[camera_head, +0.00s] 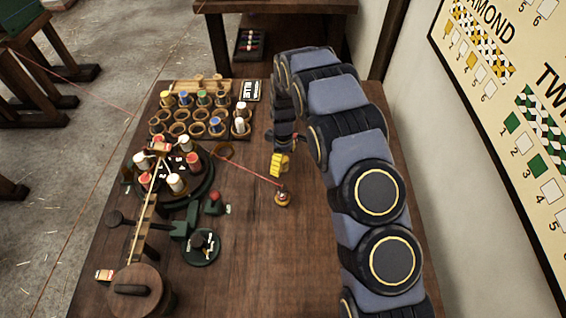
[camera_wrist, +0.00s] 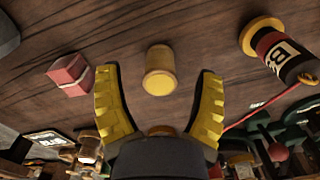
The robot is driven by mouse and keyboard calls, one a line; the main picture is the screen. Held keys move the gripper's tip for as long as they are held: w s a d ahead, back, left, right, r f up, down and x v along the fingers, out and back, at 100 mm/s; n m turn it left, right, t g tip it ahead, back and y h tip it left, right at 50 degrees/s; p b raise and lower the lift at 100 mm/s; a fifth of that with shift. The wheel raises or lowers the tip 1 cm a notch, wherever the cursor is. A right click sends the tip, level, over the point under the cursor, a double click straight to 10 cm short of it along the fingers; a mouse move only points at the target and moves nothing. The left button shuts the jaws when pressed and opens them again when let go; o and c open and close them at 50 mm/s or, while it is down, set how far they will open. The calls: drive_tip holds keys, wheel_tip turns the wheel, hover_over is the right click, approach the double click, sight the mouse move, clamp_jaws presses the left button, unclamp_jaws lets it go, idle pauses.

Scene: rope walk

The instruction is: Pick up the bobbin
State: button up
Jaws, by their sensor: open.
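My gripper (camera_wrist: 160,105) is open, its two yellow ribbed fingers spread wide with nothing between the tips. Just beyond the fingertips in the wrist view, a small tan wooden cylinder with a yellow end (camera_wrist: 160,70) is on the table, apart from both fingers. A flanged spool with a black, red and white label (camera_wrist: 280,50) is at the upper right, with a red thread near it. I cannot tell for certain which of these is the bobbin. In the head view my gripper (camera_head: 280,163) is low over the table; the tan cylinder is not clearly visible there.
A small red block (camera_wrist: 70,75) lies left of the fingers. In the head view, a dark round carrier with several spools (camera_head: 205,190) and a rack of coloured bobbins (camera_head: 203,98) stand to the left. A taut red thread crosses to a small brass-based piece (camera_head: 282,199). The table's front middle is clear.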

wheel_tip(320, 180, down, 2)
drive_tip(key=c, duration=1.1)
